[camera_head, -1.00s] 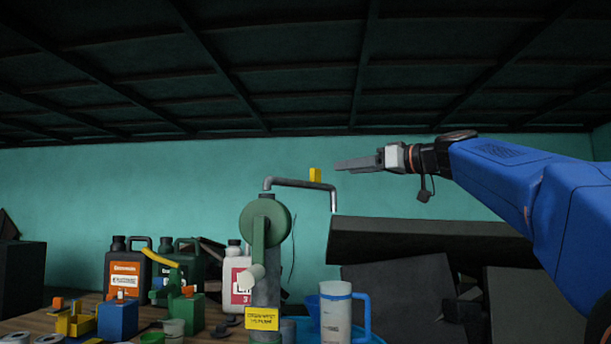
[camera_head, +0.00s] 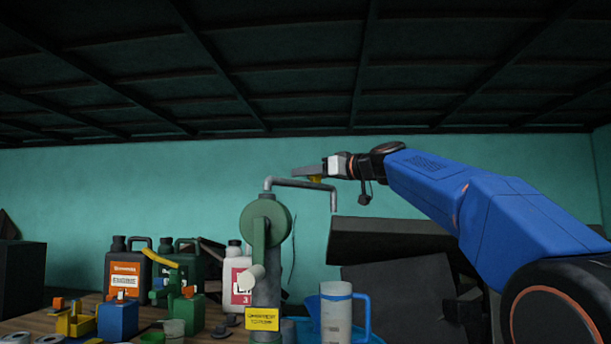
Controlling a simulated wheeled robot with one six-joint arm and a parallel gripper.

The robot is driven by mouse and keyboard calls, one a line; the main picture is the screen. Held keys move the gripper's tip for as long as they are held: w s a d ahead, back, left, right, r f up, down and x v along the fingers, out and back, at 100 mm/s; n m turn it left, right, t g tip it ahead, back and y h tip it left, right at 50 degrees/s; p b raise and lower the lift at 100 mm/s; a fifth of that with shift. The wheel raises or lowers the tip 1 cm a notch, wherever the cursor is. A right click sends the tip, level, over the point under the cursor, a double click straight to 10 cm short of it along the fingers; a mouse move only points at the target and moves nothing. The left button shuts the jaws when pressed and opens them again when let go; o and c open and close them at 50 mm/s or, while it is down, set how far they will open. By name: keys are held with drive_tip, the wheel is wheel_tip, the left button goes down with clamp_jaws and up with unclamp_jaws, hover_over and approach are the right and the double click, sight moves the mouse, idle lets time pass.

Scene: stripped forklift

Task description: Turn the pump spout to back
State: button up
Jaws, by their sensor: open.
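The green hand pump (camera_head: 266,222) stands on the bench with a round green wheel housing and a pale crank handle. Its grey pipe spout (camera_head: 300,184) rises from the top, runs to the right and bends down at its end.
A clear measuring jug (camera_head: 336,315) with a blue handle stands below the spout end. Dark panels (camera_head: 388,240) lie behind at right. Air above the spout is clear.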

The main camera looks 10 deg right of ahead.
drive_tip(key=shift+w+a, duration=0.4)
drive_tip(key=shift+w, duration=0.1)
clamp_jaws()
drive_tip(key=shift+w+a, duration=0.1)
drive_tip(key=w+a+n+g+y, duration=0.4)
drive_tip(key=a+n+g+y, duration=0.2)
drive_tip(key=a+g, duration=0.3)
drive_tip(key=shift+a+n, duration=0.6)
drive_tip(key=shift+w, duration=0.1)
